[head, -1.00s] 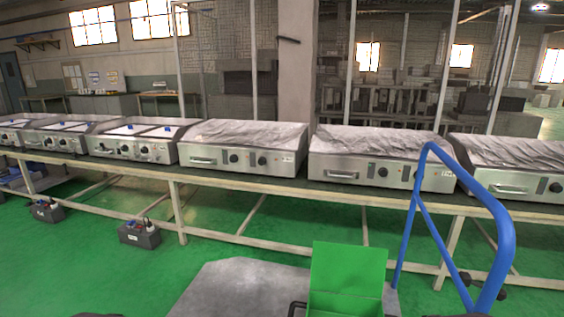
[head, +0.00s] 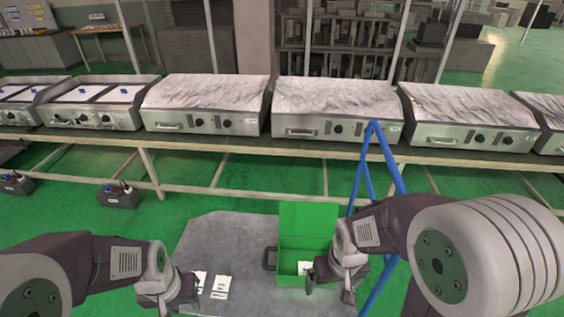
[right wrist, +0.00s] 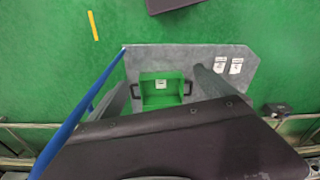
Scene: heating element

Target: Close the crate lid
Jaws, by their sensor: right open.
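The green crate (head: 291,281) stands on a grey platform, with its green lid (head: 308,218) raised upright at the far side. A white card (head: 303,268) lies inside. The crate (right wrist: 145,100) also shows from above in the right wrist view. My right gripper (head: 328,291) is open, in front of the crate's right part in the head view, and hides that corner. I cannot tell whether it touches the crate. My left gripper (head: 182,297) is over the platform, left of the crate and apart from it; its jaw opening is unclear.
The grey platform (head: 215,250) carries white cards (head: 221,287) left of the crate. A blue handrail (head: 388,165) rises at the platform's right. Behind stands a long bench (head: 240,145) with several steel griddles (head: 337,110). Green floor lies between.

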